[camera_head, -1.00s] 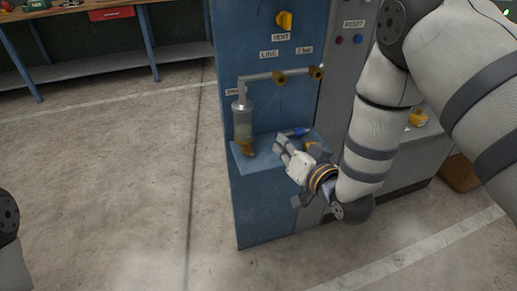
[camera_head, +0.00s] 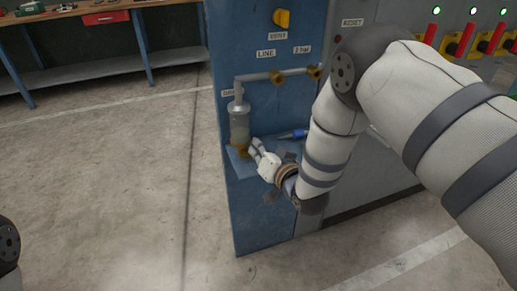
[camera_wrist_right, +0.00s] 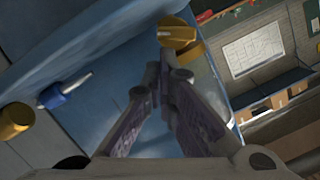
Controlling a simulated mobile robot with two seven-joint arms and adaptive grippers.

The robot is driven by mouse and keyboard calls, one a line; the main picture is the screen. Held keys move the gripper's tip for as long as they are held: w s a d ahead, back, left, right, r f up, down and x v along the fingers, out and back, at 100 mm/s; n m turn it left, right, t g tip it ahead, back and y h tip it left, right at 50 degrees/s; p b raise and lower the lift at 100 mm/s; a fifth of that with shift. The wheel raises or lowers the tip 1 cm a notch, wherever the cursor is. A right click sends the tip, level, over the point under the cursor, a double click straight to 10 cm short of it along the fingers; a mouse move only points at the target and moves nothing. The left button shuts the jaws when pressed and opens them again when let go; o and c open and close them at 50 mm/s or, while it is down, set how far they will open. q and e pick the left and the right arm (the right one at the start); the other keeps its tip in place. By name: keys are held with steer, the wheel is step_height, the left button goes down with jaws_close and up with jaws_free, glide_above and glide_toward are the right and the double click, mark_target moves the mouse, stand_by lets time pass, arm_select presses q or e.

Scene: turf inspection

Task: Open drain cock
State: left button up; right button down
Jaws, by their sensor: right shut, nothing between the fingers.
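The drain cock (camera_head: 243,151) is a small yellow-brass handle under the clear filter bowl (camera_head: 240,125) on the blue panel. In the right wrist view the yellow cock (camera_wrist_right: 176,32) lies just beyond the fingertips. My right gripper (camera_head: 254,147) is just right of the cock, over the blue ledge. In the right wrist view, its fingers (camera_wrist_right: 165,68) are closed together with nothing between them. Whether the tips touch the cock cannot be told. My left gripper is out of view.
A blue-handled tool (camera_head: 292,135) lies on the ledge (camera_head: 240,169) right of my gripper. Red-and-yellow switches (camera_head: 455,45) are at the right. The floor at left is clear.

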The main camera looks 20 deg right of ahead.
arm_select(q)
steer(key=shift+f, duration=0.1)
arm_select(e)
steer(key=shift+f+m, duration=0.3)
